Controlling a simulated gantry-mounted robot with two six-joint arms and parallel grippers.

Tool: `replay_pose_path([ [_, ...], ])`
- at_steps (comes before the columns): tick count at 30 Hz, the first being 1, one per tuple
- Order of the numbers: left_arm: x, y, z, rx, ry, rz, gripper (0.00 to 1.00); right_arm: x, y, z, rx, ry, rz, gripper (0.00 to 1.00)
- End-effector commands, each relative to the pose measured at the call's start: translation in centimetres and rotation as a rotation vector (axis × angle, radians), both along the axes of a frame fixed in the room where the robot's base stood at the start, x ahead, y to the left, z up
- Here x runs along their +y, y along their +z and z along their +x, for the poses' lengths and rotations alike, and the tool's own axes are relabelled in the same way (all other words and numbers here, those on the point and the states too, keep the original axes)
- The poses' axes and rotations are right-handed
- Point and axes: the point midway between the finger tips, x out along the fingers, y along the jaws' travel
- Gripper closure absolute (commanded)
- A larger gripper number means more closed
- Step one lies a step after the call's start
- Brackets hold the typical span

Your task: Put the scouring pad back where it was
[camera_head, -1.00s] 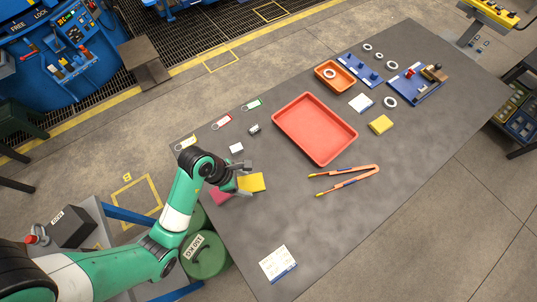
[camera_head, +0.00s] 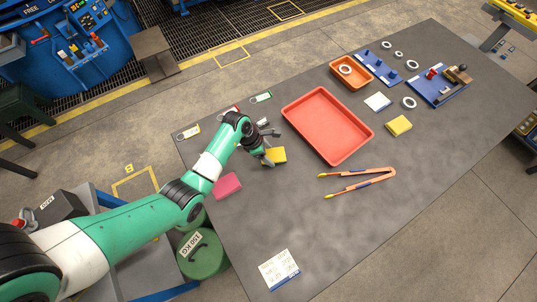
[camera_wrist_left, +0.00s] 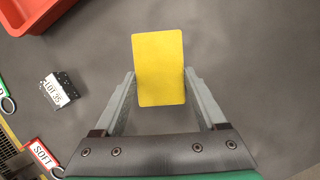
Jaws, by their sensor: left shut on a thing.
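A flat yellow pad (camera_head: 277,155), which seems to be the scouring pad, is held in my left gripper (camera_head: 267,152). In the left wrist view the yellow pad (camera_wrist_left: 159,70) sits between the two grey fingers (camera_wrist_left: 160,98), reaching beyond their tips. I cannot tell how high it is above the grey table (camera_head: 300,205). A pink pad (camera_head: 227,186) lies on the table near its left edge, below the gripper. A thicker yellow block (camera_head: 398,126) lies farther right. My right gripper does not show.
A red tray (camera_head: 327,126) lies right of the gripper, with orange tongs (camera_head: 357,182) below it. A small block marked LOT 36 (camera_wrist_left: 58,92) and a red SOFT tag (camera_wrist_left: 42,153) lie left of the gripper in the wrist view. The table's lower middle is clear.

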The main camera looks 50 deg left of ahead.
Motion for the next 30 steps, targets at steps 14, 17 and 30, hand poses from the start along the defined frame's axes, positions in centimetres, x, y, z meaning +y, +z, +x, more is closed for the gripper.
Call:
replay_pose_path([
  [14,0.0,-1.9,0.0,0.000,-0.001,0.000,0.21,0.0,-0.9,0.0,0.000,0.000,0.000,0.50],
  [17,0.0,-1.9,-0.1,0.000,-0.001,0.000,0.03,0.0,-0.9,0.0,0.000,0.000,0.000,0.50],
  [30,0.4,0.5,-0.6,-0.001,0.000,0.000,0.00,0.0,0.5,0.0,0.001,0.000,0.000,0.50],
])
